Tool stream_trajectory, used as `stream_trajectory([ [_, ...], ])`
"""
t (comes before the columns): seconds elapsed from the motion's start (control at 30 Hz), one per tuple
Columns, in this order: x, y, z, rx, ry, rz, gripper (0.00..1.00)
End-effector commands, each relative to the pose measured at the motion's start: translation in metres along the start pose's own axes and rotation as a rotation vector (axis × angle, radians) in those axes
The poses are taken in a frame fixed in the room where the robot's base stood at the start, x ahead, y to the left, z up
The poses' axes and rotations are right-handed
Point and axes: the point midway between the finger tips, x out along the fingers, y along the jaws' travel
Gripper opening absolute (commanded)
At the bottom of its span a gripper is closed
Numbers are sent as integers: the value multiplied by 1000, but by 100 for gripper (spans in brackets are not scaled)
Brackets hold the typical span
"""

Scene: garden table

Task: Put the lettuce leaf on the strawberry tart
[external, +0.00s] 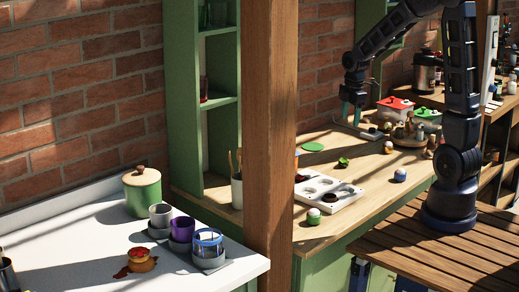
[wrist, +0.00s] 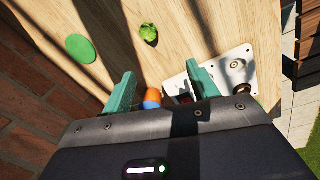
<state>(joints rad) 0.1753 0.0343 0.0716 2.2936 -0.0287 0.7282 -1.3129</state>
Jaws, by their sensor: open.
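A small bright green leafy piece, which looks like the lettuce leaf (external: 343,162), lies on the wooden tabletop; it also shows at the top of the wrist view (wrist: 148,33). A round tan piece with a red top, perhaps the strawberry tart (external: 140,260), sits on the white counter at lower left with red smears around it. It is too small to be sure. My gripper (external: 352,96) is raised above the far part of the wooden table. In the wrist view its teal fingers (wrist: 160,92) are wide apart, with nothing held between them.
A white tray with round wells (external: 345,190) holds dark pieces. A flat green disc (external: 312,147) lies near the wall. An orange-and-blue object (wrist: 152,98) shows between the fingers, below them. A wooden post (external: 270,120) stands between counter and table. Cups (external: 208,248) and a green canister (external: 142,192) stand on the counter.

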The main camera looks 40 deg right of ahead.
Motion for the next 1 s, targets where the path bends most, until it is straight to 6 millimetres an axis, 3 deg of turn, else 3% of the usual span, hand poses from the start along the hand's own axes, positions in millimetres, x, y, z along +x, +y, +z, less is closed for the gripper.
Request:
stream_trajectory([
  [0.1,31,16,2,-112,-2,-36,59],
  [0.3,70,34,3,-270,5,-73,59],
  [1.0,141,35,6,-341,11,-89,59],
])
